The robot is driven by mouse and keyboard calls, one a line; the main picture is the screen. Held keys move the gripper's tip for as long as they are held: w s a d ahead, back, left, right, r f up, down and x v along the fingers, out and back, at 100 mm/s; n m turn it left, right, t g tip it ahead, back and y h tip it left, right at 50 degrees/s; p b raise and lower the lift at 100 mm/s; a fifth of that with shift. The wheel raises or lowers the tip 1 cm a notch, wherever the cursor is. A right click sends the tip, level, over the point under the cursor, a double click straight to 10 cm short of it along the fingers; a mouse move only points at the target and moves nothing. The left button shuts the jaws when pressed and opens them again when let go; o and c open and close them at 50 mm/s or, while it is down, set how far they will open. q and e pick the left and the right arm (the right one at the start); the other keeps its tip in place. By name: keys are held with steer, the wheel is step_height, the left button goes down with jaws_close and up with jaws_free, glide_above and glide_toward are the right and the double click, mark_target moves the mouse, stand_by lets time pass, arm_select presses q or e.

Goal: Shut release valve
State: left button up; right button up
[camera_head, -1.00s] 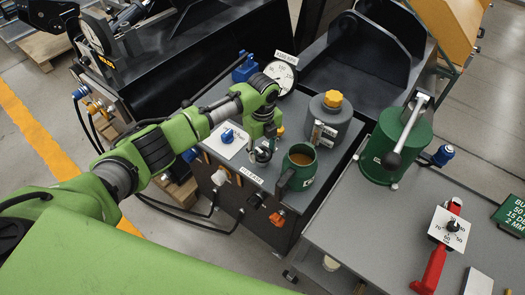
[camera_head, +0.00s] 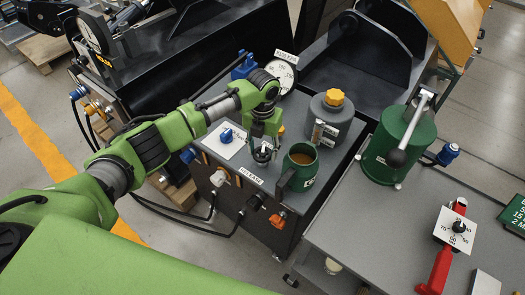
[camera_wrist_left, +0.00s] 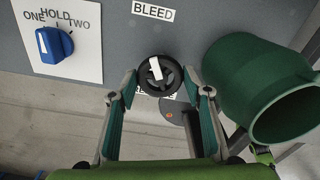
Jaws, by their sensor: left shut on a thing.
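The release valve's round black knob (camera_head: 262,154) stands on the grey panel top, behind the RELEASE label (camera_head: 251,176). In the left wrist view the knob (camera_wrist_left: 160,75) shows from above as a black wheel with a white pointer mark. My left gripper (camera_head: 263,143) points down over it. In the left wrist view the fingers of my left gripper (camera_wrist_left: 168,88) are on either side of the knob, shut on it. A second label beneath the knob is mostly covered. My right gripper is not in view.
A green mug (camera_head: 300,162) with brown liquid stands close right of the knob. A blue selector (camera_head: 227,136) on a white plate is to the left. A grey canister (camera_head: 331,117) with a yellow cap, a pressure gauge (camera_head: 281,78) and a green lever pump (camera_head: 398,150) stand behind and right.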

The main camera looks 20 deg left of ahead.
arm_select(q)
steer(key=shift+w+m+b, duration=0.15)
steer(key=shift+m+b, duration=0.35)
steer(key=shift+m, duration=0.4)
steer(key=m+b, duration=0.2)
steer(key=b, duration=0.1)
steer(key=shift+f+m, duration=0.1)
steer(key=shift+m, duration=0.2)
steer(key=shift+r+m+b, duration=0.2)
steer(key=shift+m+b, duration=0.4)
steer(key=shift+b, duration=0.45)
steer(key=o, duration=1.1)
